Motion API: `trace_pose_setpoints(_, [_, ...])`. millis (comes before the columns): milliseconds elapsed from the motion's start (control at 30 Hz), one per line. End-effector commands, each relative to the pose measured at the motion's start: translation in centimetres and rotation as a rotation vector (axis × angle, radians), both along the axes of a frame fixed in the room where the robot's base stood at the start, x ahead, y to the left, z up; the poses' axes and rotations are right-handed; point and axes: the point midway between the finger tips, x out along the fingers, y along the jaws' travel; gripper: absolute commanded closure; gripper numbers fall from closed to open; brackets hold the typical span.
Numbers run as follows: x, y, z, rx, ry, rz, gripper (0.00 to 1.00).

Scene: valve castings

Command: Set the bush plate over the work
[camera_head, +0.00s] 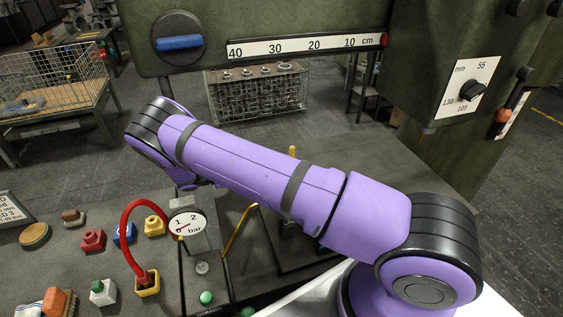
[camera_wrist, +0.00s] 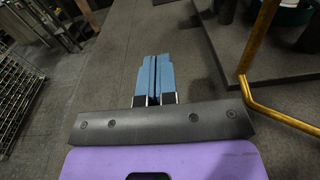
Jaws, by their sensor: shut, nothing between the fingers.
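My gripper (camera_wrist: 153,78) shows in the wrist view with its two blue fingers together and nothing between them. It hangs over bare grey surface, apart from any object. In the head view my purple arm hides most of the fixture area. A dark base plate (camera_wrist: 232,40) lies to the right of the fingers in the wrist view, with a bent brass rod (camera_wrist: 262,40) beside it. The brass rod also shows in the head view (camera_head: 238,230). I cannot clearly identify the bush plate or the work under it; dark round parts stand partly cut off at the wrist view's top right.
A pressure gauge (camera_head: 188,223) and red hose (camera_head: 130,235) stand left of the brass rod. Several coloured castings, including a red one (camera_head: 93,240), lie further left. A green machine with a centimetre scale (camera_head: 305,47) rises behind. A wire basket (camera_head: 52,82) stands far left.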

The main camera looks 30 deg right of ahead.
Motion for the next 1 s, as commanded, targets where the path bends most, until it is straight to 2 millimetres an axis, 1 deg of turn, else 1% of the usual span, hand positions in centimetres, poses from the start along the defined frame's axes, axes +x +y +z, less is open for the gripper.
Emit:
trace_pose_setpoints(133, [0.5, -0.8, -0.6, -0.047, 0.029, 0.017, 1.00])
trace_pose_setpoints(500, [0.6, -0.9, -0.6, -0.053, 0.032, 0.019, 1.00])
trace_pose_setpoints(633, [0.4, -1.6, -0.6, -0.053, 0.032, 0.018, 1.00])
trace_pose_setpoints(767, [0.1, -3.3, -0.6, -0.054, 0.032, 0.016, 1.00])
trace_pose_setpoints(1000, [-0.8, -7.6, -0.6, -0.053, 0.032, 0.017, 1.00])
